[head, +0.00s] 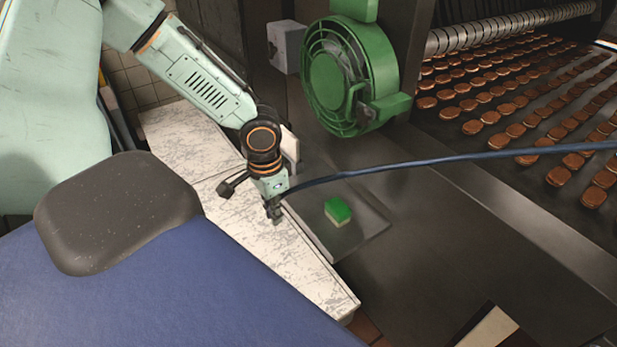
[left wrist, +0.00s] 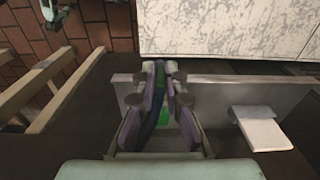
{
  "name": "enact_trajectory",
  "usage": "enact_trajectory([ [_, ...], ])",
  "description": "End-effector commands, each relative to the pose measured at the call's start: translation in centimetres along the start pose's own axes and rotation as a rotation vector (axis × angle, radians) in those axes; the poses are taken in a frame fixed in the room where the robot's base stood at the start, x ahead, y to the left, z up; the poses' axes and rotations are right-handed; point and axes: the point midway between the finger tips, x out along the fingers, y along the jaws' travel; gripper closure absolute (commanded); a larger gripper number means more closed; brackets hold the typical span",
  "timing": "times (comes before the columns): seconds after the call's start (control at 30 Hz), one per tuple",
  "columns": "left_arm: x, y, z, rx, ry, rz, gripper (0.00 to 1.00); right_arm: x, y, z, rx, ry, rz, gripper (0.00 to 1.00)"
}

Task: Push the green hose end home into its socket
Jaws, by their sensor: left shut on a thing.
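A dark blue hose (head: 450,158) runs in from the right edge of the head view and ends at my left gripper (head: 272,210). The gripper points down, low over the white scratched surface. The green hose end is mostly hidden by the fingers. I cannot make out the socket in either view.
A green-and-cream block (head: 338,210) sits on a dark metal plate (head: 362,234) right of the gripper. A green round fan housing (head: 350,75) stands behind. A conveyor (head: 470,150) with rows of brown biscuits is at the right. The scratched white surface (head: 300,278) extends below the gripper.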

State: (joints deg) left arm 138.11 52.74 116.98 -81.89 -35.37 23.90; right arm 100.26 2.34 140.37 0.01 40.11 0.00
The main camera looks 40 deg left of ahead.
Motion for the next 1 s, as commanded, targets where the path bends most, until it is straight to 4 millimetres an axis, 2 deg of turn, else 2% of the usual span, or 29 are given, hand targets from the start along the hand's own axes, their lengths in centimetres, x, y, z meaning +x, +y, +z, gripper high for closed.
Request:
enact_trajectory([
  [0.3,0.1,-4.3,3.1,0.033,0.012,0.006,1.00,-2.4,0.0,0.0,-0.001,0.000,0.000,0.60],
  [0.53,0.7,-6.0,4.1,0.043,0.012,0.002,1.00,-3.1,0.0,0.0,-0.001,0.000,0.000,0.60],
  [0.67,1.2,-6.3,3.5,0.047,0.011,-0.002,1.00,-2.0,0.0,0.0,-0.001,0.000,0.000,0.60],
  [0.8,1.5,-6.2,2.0,0.049,0.010,-0.002,1.00,-0.1,0.0,0.0,-0.001,0.000,0.000,0.60],
  [1.0,1.4,-6.2,-0.1,0.048,0.009,-0.003,1.00,1.7,0.0,0.0,-0.001,0.000,0.000,0.60],
])
